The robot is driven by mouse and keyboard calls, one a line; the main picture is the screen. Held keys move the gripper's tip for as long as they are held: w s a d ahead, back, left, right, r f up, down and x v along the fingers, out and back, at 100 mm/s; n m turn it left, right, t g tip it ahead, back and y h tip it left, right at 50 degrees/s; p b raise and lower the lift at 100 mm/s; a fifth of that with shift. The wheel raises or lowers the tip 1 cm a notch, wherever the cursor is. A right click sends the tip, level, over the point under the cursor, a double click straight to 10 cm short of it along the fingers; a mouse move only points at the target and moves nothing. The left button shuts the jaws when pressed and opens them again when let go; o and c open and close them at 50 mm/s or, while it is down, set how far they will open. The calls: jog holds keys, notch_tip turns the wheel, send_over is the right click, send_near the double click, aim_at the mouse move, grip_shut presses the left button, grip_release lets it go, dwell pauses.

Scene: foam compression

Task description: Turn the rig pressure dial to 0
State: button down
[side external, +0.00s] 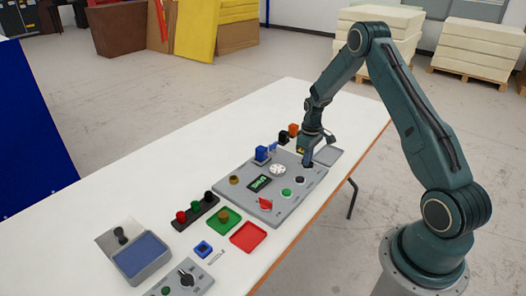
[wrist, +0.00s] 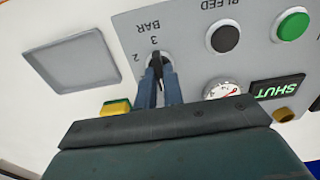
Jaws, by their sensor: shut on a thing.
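The rig pressure dial (wrist: 157,59) is a small black knob on the grey rig panel (wrist: 190,50). The markings "2", "3" and "BAR" show beside it in the wrist view; its 0 mark is not visible. My gripper (wrist: 158,70) has its two blue fingers shut on the dial, one on each side. In the side external view, my gripper (side external: 308,160) points down at the far right part of the panel and largely hides the dial. A white round gauge (side external: 277,169) sits on the panel beside the dial; its reading is too small to tell.
A black BLEED button (wrist: 223,38), a green button (wrist: 292,25) and a display reading SHUT (wrist: 278,90) are near the dial.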

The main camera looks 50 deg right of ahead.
jog(key=c, duration=1.5)
grip_release()
jog(key=shift+r, duration=0.15)
notch_tip(320, 180, up, 14)
jog(key=shift+f, duration=0.2)
jog(key=shift+r, duration=0.1)
